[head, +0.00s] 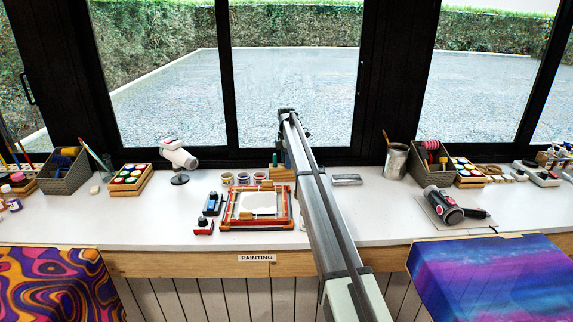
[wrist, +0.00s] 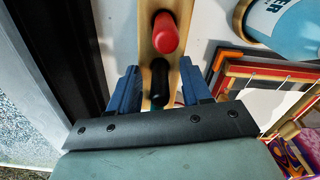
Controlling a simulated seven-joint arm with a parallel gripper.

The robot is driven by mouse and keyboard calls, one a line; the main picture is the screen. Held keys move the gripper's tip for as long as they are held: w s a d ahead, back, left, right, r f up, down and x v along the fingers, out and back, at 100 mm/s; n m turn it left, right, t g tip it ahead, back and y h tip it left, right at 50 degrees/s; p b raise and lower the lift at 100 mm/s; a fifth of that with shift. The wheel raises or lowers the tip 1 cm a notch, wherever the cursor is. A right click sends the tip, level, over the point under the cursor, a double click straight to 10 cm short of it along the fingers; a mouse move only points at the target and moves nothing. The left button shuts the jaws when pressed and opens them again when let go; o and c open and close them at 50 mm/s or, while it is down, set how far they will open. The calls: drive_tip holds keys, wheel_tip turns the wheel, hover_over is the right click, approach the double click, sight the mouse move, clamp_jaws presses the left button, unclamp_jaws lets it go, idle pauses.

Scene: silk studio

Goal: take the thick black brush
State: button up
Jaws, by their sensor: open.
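In the wrist view, the thick black brush (wrist: 159,76) shows as a rounded black handle, seen from above, in a narrow pale wooden rack (wrist: 147,38). A red handle (wrist: 165,33) stands just beyond it in the same rack. My gripper (wrist: 159,67) is open, its two blue fingers on either side of the black handle. I cannot tell whether either finger touches it. The handle's lower part is hidden. In the head view, part of a wooden rack (head: 282,174) shows beside my arm, which hides the brush and the gripper.
An orange-red printing frame (head: 229,218) lies left of my arm, with paint pots (head: 243,178) behind it. A blue bottle (wrist: 290,22) is at upper right in the wrist view. Dark window framing (wrist: 65,50) runs close on the left.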

clamp_jaws()
idle(0.4)
drive_tip(key=shift+r, duration=0.1)
wheel_tip(320, 180, up, 10)
drive_tip(key=shift+f, duration=0.1)
idle(0.5)
